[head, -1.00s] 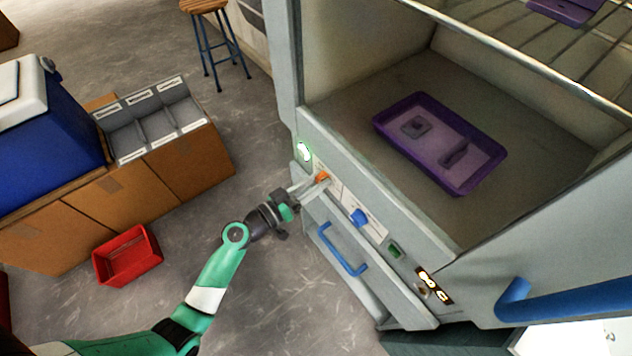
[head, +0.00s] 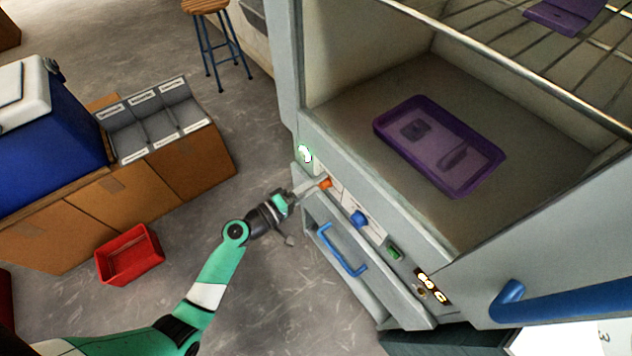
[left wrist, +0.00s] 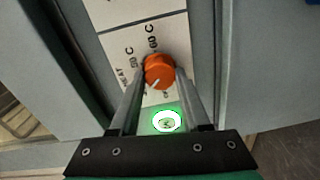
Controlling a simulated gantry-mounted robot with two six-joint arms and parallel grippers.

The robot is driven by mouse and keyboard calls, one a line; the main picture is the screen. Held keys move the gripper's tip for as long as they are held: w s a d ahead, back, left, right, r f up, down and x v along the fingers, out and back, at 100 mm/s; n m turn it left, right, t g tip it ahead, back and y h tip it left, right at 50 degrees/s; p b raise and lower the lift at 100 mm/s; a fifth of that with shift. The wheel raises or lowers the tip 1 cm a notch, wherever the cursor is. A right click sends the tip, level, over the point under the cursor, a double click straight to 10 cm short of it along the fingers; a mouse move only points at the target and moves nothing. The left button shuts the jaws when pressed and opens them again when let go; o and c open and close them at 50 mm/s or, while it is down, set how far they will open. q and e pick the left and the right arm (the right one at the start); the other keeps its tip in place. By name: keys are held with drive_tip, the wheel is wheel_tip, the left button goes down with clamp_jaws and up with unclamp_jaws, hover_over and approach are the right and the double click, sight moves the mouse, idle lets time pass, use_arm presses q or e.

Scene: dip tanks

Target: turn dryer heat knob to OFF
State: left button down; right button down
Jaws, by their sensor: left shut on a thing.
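The orange heat knob (head: 325,183) sits on the dryer's front control panel, below the open chamber. In the left wrist view the knob (left wrist: 158,71) is between my gripper's two fingers, on a white plate lettered HEAT with C markings. Its pale pointer line aims to the lower left in that view. My left gripper (head: 310,188) is shut on the knob, with its fingers on both sides; it also shows in the left wrist view (left wrist: 157,85). The OFF mark cannot be read clearly. My right gripper is not in view.
A blue knob (head: 359,218), a green switch (head: 394,251) and a glowing green light (head: 305,153) share the panel. A drawer with a blue handle (head: 341,250) is below. A purple tray (head: 385,133) lies in the chamber. A red bin (head: 130,257) stands on the floor.

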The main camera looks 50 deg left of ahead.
use_arm(q)
drive_tip(key=n+p, duration=0.2)
drive_tip(key=n, duration=0.8)
drive_tip(key=shift+f, duration=0.15)
idle(0.4)
drive_tip(key=shift+c, duration=1.8)
unclamp_jaws()
drive_tip(key=s+a+p, duration=0.1)
drive_tip(key=s+p, duration=0.2)
drive_tip(key=s, duration=0.8)
drive_tip(key=shift+s+a, duration=0.2)
drive_tip(key=shift+s, duration=0.1)
